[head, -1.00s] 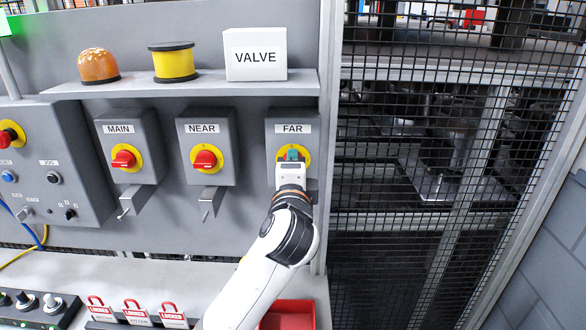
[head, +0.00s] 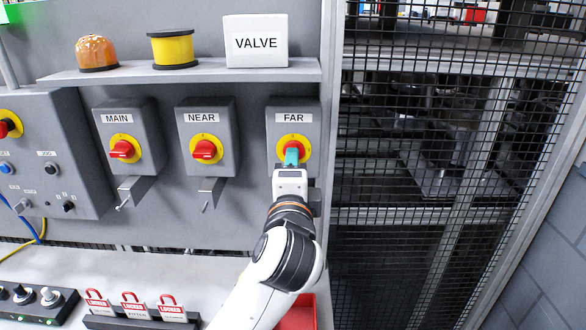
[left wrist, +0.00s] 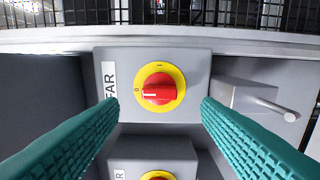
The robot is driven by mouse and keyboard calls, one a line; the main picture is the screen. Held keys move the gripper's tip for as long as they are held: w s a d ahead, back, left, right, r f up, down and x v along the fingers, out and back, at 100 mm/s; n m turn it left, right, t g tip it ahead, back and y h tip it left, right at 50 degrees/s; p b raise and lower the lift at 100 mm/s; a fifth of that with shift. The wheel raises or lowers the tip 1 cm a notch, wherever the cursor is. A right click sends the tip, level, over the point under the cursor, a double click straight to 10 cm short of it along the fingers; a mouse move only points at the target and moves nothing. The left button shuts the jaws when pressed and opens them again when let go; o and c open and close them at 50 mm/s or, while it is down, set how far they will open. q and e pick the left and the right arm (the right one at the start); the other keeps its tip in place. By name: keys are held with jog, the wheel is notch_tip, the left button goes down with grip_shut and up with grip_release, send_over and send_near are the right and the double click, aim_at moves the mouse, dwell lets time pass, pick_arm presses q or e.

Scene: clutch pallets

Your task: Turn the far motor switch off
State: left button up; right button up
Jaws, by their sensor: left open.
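The FAR switch box (head: 281,133) is at the right end of a row of three switches. Its red knob on a yellow plate (head: 306,142) is partly hidden behind my left gripper (head: 292,155) in the head view. In the left wrist view, the red knob (left wrist: 160,88) is fully seen, with its white pointer line toward the 0 mark. My left gripper is open, its teal fingers (left wrist: 160,118) spread on either side of the knob and apart from it. My right gripper is not in view.
The NEAR switch (head: 207,150) and MAIN switch (head: 123,149) are to the left, with red handles horizontal. A shelf (head: 190,74) with a VALVE box (head: 255,42) is above. Mesh fencing (head: 450,170) is to the right. Red locks (head: 133,306) and a red bin (head: 300,317) are below.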

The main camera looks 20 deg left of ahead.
pick_arm(q)
jog(key=b+v, duration=0.1)
jog(key=v, duration=0.5)
